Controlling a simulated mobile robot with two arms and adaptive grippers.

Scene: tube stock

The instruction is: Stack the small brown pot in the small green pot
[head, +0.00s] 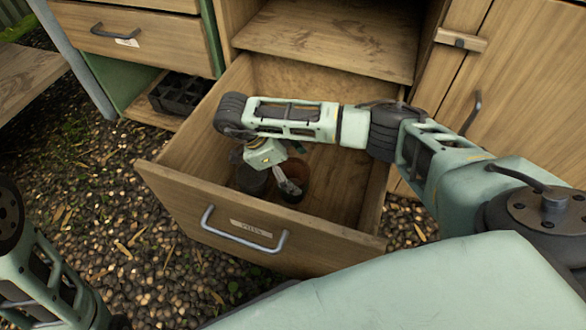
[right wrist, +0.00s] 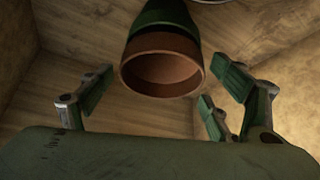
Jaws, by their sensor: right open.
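The small brown pot (right wrist: 163,72) appears nested in the small green pot (right wrist: 165,20), its brown rim standing out past the green wall. My right gripper (head: 290,170) reaches down into the drawer at this stack. In the right wrist view its fingers (right wrist: 160,92) are spread wide on both sides of the stack, with visible gaps and nothing held. My left gripper is out of the picture; only part of its arm shows.
A dark grey pot (head: 252,180) stands just left of the stack in the drawer. The open drawer's front panel (head: 180,205) and side walls enclose the space. The drawer's right part is bare. A black tray (head: 180,93) sits on the low shelf at left.

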